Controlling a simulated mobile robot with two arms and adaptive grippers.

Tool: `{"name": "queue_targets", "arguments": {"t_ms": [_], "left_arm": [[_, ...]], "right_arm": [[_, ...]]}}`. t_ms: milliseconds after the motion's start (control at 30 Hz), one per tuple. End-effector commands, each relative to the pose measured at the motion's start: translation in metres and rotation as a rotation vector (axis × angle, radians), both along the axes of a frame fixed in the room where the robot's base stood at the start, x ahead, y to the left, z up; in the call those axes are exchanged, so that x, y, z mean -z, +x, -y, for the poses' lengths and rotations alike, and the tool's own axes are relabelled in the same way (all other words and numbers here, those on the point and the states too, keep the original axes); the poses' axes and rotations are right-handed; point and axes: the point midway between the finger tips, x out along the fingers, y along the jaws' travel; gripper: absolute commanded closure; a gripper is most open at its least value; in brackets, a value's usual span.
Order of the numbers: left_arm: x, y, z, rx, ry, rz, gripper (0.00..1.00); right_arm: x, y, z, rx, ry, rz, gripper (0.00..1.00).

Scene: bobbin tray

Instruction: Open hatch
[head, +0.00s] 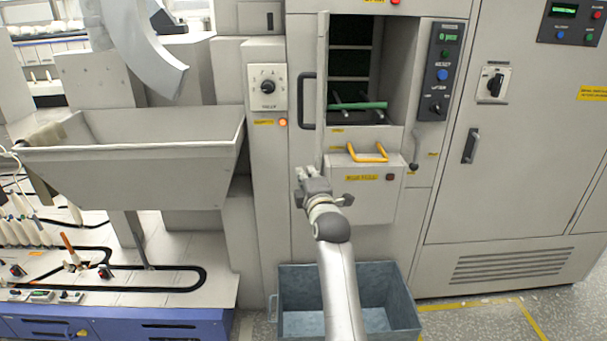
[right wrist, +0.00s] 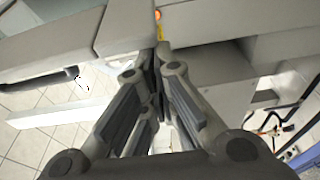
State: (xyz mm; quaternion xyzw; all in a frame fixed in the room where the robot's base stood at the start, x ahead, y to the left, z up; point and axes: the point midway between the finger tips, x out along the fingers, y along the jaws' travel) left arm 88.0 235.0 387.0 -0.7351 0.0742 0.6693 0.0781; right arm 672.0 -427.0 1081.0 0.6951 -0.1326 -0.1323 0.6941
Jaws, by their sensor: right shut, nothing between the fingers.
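The grey machine has an open compartment at its upper front in the head view. A tall narrow door panel (head: 322,90) with a black handle (head: 307,101) stands swung out along the opening's left edge. Below the opening is a grey box front (head: 370,203) with a yellow handle (head: 367,153) on top; I cannot tell which of these is the hatch. My right gripper (head: 307,182) is below the door panel, left of the box front, apart from both handles. In the right wrist view its fingers (right wrist: 159,58) are together and empty. My left gripper is out of view.
A green bobbin (head: 360,106) lies on prongs inside the compartment. A blue-grey bin (head: 297,300) stands on the floor below my right arm. A grey hopper (head: 140,165) is at left; a control panel (head: 440,75) is right of the opening.

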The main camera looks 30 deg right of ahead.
Motion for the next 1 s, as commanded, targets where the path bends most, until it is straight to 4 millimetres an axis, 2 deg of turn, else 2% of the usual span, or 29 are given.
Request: {"name": "queue_targets", "arguments": {"t_ms": [300,600,1000], "left_arm": [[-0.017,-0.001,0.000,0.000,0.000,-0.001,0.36],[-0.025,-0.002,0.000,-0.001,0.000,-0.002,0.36],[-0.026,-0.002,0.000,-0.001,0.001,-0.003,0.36]], "right_arm": [[-0.002,-0.030,0.037,0.003,-0.009,-0.006,1.00],[-0.001,-0.050,0.069,0.000,-0.006,-0.004,1.00],[-0.001,-0.054,0.075,-0.002,-0.002,-0.001,1.00]]}}
